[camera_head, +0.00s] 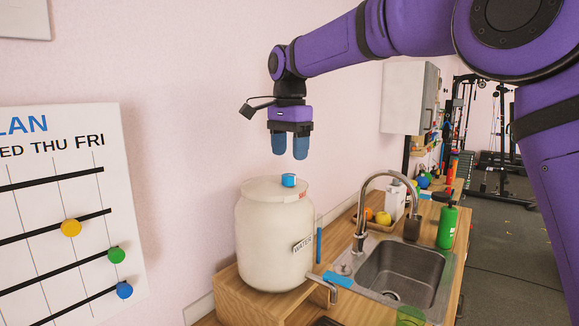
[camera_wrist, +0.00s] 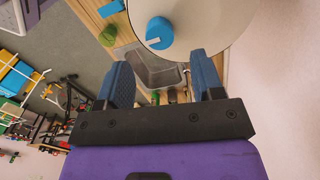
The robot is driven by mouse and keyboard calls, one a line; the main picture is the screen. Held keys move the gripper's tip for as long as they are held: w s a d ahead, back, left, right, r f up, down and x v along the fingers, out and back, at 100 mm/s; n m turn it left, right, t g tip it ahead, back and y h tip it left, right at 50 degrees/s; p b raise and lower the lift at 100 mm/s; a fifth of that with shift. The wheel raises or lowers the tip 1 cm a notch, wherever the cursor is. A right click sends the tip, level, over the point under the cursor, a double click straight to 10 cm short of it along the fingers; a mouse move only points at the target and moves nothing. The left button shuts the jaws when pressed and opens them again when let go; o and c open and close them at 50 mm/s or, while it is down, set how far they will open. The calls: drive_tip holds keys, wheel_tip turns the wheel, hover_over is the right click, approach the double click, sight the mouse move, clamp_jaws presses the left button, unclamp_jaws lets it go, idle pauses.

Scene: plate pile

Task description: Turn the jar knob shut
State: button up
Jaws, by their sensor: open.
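The jar (camera_head: 272,240) is large and white, with a "WATER" label on its side, and stands on a wooden block on the counter. Its blue knob (camera_head: 288,180) sits on top of the lid (camera_head: 265,188). In the wrist view the blue knob (camera_wrist: 159,33) shows from above with a pale pointer mark, on the white lid (camera_wrist: 205,22). My gripper (camera_head: 290,148) hangs above the jar, pointing down, with its two blue fingers apart and nothing between them. It is clear of the knob. In the wrist view my gripper (camera_wrist: 165,75) is also open and empty.
A steel sink (camera_head: 395,270) with a curved faucet (camera_head: 362,205) is right of the jar. A green bottle (camera_head: 447,225) and a tray of fruit (camera_head: 378,217) stand beyond. A pink wall is behind; a planning board (camera_head: 60,180) hangs at left.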

sight(292, 175)
wheel_tip(292, 175, up, 5)
drive_tip(key=shift+r, duration=0.15)
idle(0.3)
drive_tip(key=s+d+n+t, duration=0.3)
drive_tip(key=s+d+n, duration=0.2)
drive_tip(key=s+d, duration=1.35)
drive_tip(key=s+d+f+n+t, duration=0.1)
drive_tip(key=s+d+f+n, duration=0.1)
drive_tip(key=s+d+f, duration=0.3)
drive_tip(key=s+d+f+n+t, duration=0.1)
drive_tip(key=s+d+f+n, duration=0.1)
drive_tip(key=s+d+f, duration=0.3)
drive_tip(key=s+f, duration=0.3)
drive_tip(key=s, duration=0.3)
drive_tip(key=shift+d+n, duration=0.3)
drive_tip(key=shift+d, duration=0.1)
drive_tip(key=shift+r, duration=0.1)
